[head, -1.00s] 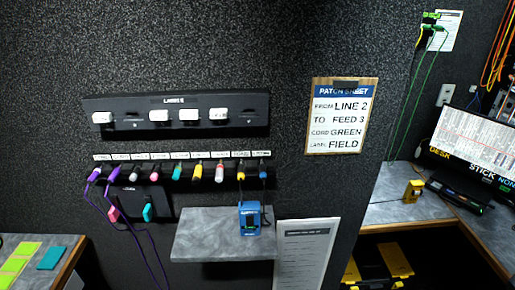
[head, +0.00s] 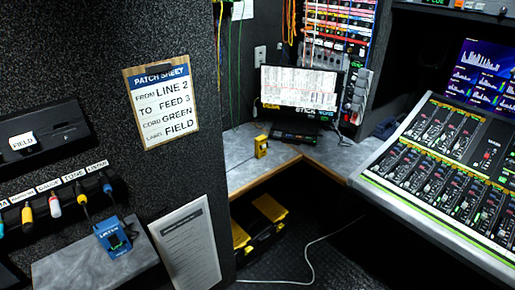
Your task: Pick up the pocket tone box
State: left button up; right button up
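Two small devices could be the pocket tone box, and I cannot read either label well enough to tell which. A blue box (head: 113,237) with a dark face stands on a small grey shelf (head: 85,272) at the lower left, with a cable close behind it. A small yellow box (head: 261,147) stands upright on the grey corner desk (head: 240,172), near its front edge. Neither of my grippers is in view.
A patch sheet (head: 161,104) hangs on the dark wall, above a white notice (head: 187,247). A black and yellow case (head: 262,222) sits under the desk. A mixing console (head: 450,180) fills the right. A white cable (head: 308,250) crosses the floor.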

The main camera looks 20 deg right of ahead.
aim_at(262, 139)
jog(key=i+l+z, duration=0.25)
jog(key=l, duration=0.25)
jog(key=i+l+z, duration=0.25)
jog(key=l, duration=0.25)
jog(key=i+l+z, duration=0.2)
jog(key=l, duration=0.25)
jog(key=i, duration=0.1)
